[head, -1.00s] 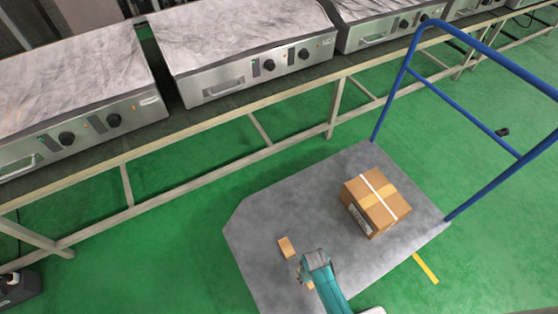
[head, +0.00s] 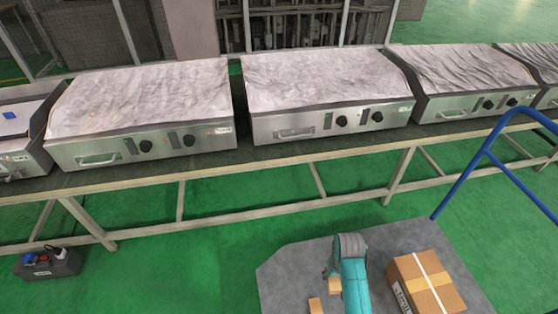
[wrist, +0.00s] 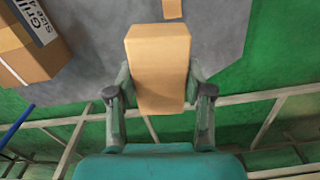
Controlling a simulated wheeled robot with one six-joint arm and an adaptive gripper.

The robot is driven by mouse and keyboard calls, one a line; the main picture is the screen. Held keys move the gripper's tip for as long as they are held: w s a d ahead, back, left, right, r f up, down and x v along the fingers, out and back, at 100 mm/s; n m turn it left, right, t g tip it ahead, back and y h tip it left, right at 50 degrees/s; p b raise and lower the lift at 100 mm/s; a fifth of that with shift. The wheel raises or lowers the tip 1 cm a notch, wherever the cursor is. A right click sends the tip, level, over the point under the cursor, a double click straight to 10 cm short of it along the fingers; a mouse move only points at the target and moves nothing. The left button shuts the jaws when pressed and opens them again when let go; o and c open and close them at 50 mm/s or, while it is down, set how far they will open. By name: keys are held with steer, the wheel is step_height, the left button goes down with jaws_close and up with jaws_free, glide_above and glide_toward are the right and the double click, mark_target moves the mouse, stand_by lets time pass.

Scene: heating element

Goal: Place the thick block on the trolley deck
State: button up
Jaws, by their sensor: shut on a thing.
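The thick block (wrist: 158,62), a light-brown wooden piece, is between the two fingers of my gripper (wrist: 160,82) in the wrist view. The gripper is shut on it. In the head view the held block (head: 333,286) shows partly beside my teal arm, over the grey trolley deck (head: 290,268). The deck also shows below the block in the wrist view (wrist: 215,30). I cannot tell the height of the block above the deck. A second, smaller-looking wooden block (head: 315,304) lies on the deck, left of the held one.
A taped cardboard box (head: 425,285) stands on the deck to the right. The blue trolley handle (head: 470,180) rises at the right. Behind is a long bench with several metal heating units (head: 325,95). The deck's left part is bare.

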steer(key=r, duration=0.1)
steer(key=w+r, duration=0.2)
steer(key=shift+r, duration=0.35)
steer(key=shift+s, duration=0.1)
stand_by(0.5)
